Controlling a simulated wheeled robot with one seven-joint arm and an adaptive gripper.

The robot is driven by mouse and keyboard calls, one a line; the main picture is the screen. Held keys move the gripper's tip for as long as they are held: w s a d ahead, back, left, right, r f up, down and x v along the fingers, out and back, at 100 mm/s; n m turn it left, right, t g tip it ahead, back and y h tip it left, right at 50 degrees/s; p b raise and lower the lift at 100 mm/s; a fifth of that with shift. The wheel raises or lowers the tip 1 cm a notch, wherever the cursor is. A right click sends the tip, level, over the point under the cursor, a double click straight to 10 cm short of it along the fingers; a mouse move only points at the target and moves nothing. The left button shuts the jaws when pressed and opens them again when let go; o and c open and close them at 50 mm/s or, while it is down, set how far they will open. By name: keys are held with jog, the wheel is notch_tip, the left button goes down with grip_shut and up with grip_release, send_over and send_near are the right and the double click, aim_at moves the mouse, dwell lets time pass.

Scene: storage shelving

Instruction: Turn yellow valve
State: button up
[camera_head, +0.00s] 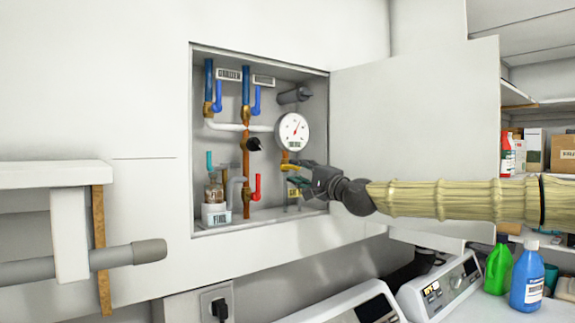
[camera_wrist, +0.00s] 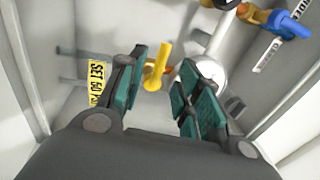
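The yellow valve (camera_wrist: 157,68) is a small yellow handle standing out from the pipework. In the wrist view it sits ahead of my gripper (camera_wrist: 162,88), between the two green-padded fingers and nearer the left one. The fingers are apart, with a gap on both sides of the handle, so the gripper is open. In the head view my gripper (camera_head: 300,180) reaches into the wall cabinet from the right, and the yellow valve (camera_head: 290,167) shows just above its fingertips, below the round white gauge (camera_head: 293,132). Whether a finger touches the handle cannot be told.
The open cabinet (camera_head: 258,215) holds blue valves (camera_head: 216,98), a red valve (camera_head: 256,187), a black knob (camera_head: 254,144) and a small bottle (camera_head: 214,195). Its open door (camera_head: 415,110) stands to the right behind my arm. A yellow label (camera_wrist: 98,82) is left of my fingers.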

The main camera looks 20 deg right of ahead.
aim_at(289, 168)
jog(key=shift+p+x, duration=1.1)
jog(key=shift+x, duration=1.8)
jog(key=shift+a, duration=0.1)
grip_shut()
